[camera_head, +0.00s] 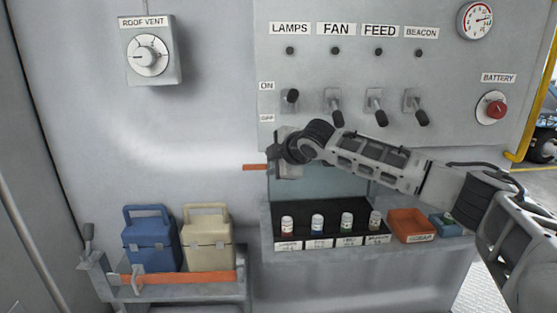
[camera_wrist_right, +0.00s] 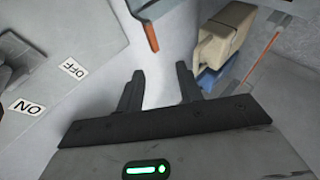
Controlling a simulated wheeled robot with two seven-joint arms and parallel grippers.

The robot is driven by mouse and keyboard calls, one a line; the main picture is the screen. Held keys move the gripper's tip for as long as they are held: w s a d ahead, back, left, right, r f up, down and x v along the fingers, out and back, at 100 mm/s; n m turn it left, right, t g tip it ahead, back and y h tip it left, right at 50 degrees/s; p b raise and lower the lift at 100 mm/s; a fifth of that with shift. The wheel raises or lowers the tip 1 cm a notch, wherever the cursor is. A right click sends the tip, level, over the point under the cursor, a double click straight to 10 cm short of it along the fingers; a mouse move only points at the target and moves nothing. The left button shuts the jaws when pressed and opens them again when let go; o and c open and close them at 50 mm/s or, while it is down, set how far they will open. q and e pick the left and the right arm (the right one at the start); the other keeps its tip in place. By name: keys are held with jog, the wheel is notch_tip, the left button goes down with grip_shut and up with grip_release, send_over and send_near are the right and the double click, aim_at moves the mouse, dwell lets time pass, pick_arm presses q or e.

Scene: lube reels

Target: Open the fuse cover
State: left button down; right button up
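A pale see-through panel (camera_head: 318,182), which looks like the fuse cover, stands behind the row of fuses, partly hidden by my right arm. An orange tab (camera_head: 255,167) sticks out at its upper left; it also shows in the right wrist view (camera_wrist_right: 146,26). Several small capped fuses (camera_head: 317,222) stand in a dark labelled tray below the panel. My right gripper (camera_head: 273,152) is beside the tab and the panel's upper left corner. In the right wrist view its fingers (camera_wrist_right: 160,88) are apart with nothing between them, and the tab lies beyond them. My left gripper is not in view.
A switch panel (camera_head: 390,70) with several levers is just above my right arm. A blue case (camera_head: 150,240) and a beige case (camera_head: 208,240) stand on a shelf at lower left. An orange bin (camera_head: 410,225) is right of the fuses.

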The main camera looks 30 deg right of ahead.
jog(key=shift+v, duration=1.5)
